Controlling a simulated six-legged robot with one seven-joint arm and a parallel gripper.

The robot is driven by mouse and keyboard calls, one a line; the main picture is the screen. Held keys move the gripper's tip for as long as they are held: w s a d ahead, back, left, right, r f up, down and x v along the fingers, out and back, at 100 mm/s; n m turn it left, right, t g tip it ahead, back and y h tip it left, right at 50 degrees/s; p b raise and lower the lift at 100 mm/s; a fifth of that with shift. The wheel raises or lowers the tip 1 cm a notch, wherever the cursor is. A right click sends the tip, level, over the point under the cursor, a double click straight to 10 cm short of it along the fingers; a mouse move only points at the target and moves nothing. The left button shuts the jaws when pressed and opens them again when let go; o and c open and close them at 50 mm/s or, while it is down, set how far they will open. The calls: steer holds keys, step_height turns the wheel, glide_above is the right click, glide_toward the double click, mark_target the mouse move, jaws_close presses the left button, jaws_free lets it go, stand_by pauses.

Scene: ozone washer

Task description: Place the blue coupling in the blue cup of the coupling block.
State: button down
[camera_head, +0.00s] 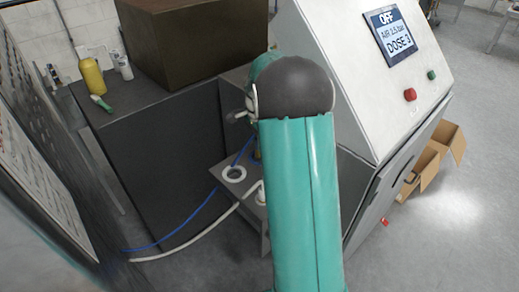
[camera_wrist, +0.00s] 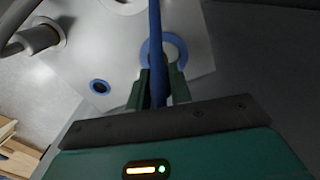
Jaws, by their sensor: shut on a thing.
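My gripper (camera_wrist: 160,88) is shut, its two dark green fingers around the blue coupling (camera_wrist: 158,88), which shows as a narrow blue strip between them. A blue hose (camera_wrist: 154,20) runs from it to the top edge of the wrist view. The pale coupling block (camera_wrist: 95,45) lies beyond the fingers. Its blue cup (camera_wrist: 173,48), a wide blue ring, is just past the fingertips, partly covered by hose and fingers. I cannot tell whether the coupling touches it. A smaller blue-rimmed hole (camera_wrist: 99,87) is empty. In the head view my arm hides the gripper; the block (camera_head: 222,172) shows beside it.
A white coupling (camera_wrist: 40,38) with a pale hose stands on the block. Blue and white hoses (camera_head: 185,236) hang left. The washer's sloped panel (camera_head: 350,75) stands right, a dark cabinet (camera_head: 160,150) left, with a brown box (camera_head: 195,45) above.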

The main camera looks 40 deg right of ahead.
steer(key=shift+w+d+f, duration=0.15)
steer(key=shift+d+f, duration=0.05)
steer(key=shift+f, duration=0.1)
steer(key=shift+d+f, duration=0.2)
steer(key=shift+f, duration=1.55)
steer(key=shift+f, duration=0.1)
steer(key=c, duration=1.3)
jaws_free()
steer(key=shift+w, duration=0.1)
steer(key=shift+o, duration=0.2)
step_height(320, 180, up, 12)
steer(key=shift+r, duration=0.1)
